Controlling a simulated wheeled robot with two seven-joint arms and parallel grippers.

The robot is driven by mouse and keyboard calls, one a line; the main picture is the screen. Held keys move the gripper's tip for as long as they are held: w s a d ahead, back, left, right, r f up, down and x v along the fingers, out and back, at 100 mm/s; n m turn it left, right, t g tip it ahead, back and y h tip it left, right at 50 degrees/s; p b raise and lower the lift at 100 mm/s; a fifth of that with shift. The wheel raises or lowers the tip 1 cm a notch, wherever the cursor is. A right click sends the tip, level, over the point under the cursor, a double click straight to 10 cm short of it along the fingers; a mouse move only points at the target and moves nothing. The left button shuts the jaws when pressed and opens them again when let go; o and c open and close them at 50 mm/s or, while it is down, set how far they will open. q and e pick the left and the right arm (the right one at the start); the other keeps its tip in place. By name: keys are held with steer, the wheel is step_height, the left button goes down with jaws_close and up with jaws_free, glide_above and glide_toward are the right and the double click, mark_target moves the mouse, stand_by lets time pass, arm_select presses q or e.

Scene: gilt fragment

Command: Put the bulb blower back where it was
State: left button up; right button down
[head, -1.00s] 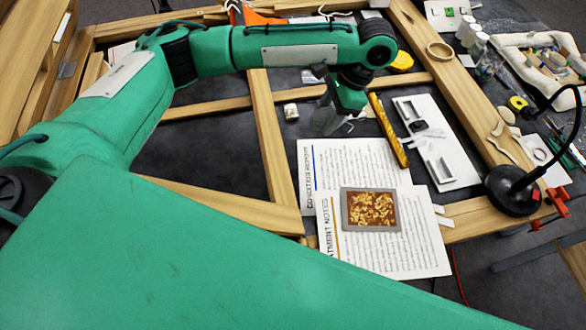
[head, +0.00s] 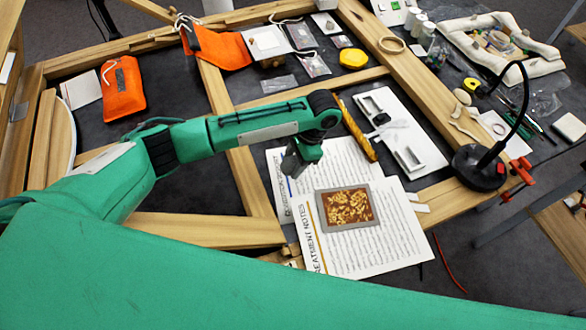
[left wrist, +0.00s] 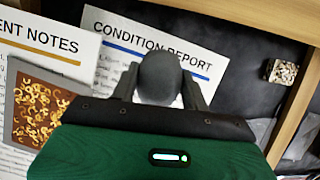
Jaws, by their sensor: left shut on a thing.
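My left gripper (head: 290,168) is above the condition report sheet (head: 263,175), near the top edge of the treatment notes. In the left wrist view its fingers (left wrist: 159,88) are closed on both sides of a dark grey rounded bulb (left wrist: 160,76), which looks like the bulb blower. Its lower part is hidden behind the wrist, and I cannot make the blower out in the head view. The condition report also shows behind it in the left wrist view (left wrist: 205,55). My right gripper is not in view.
A gilt fragment in a grey frame (head: 347,207) lies on the treatment notes (head: 385,250). A yellow bar (head: 357,132) and a white sectioned tray (head: 425,140) lie to the right. A black lamp (head: 478,168) stands beyond. Wooden beams divide the dark tabletop.

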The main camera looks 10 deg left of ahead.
arm_select(q)
step_height(320, 180, down, 4)
steer(key=shift+s+r+p, duration=0.1)
steer(key=shift+r+p, duration=0.1)
steer(key=shift+p, duration=0.2)
steer(key=shift+f, duration=0.35)
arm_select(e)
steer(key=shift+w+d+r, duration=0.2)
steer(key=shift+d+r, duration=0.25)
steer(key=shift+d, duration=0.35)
arm_select(q)
steer(key=shift+f, duration=0.1)
steer(key=o, duration=1.1)
steer(key=shift+c, duration=0.2)
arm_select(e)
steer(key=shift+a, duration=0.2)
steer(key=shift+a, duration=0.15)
